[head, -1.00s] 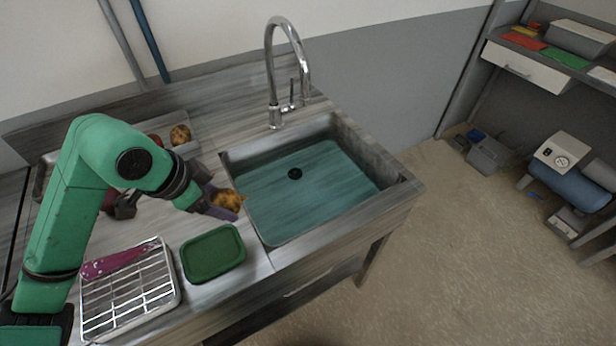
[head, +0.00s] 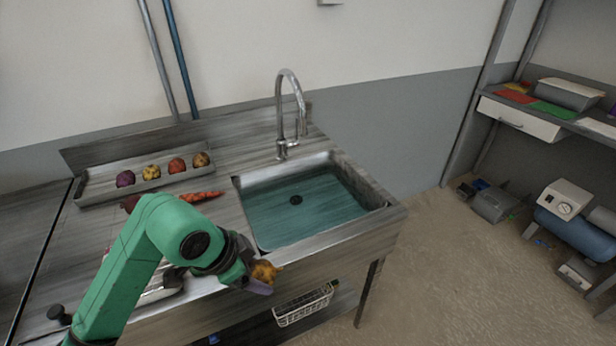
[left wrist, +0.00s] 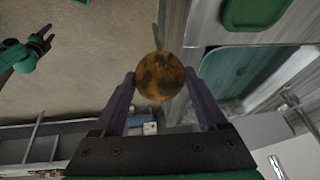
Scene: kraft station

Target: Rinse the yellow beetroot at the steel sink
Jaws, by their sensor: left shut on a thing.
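My left gripper (head: 258,281) is shut on the yellow beetroot (head: 265,271), which has dark brown patches and a thin root tip. In the head view it shows in front of the counter's front edge, near the sink's front left corner. The left wrist view shows the beetroot (left wrist: 160,76) between both fingers. The steel sink (head: 246,194) holds blue-green water with a dark drain. The tap (head: 292,110) arches over its back edge; no running water shows. My right gripper (left wrist: 42,38) appears only in the left wrist view, small, with its fingers apart, away from the sink.
A tray (head: 95,192) at the back left holds several roots. A carrot (head: 200,196) lies on the counter left of the sink. My left arm hides much of the front counter. A green board (left wrist: 255,10) shows in the wrist view. A white basket (head: 303,306) sits below.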

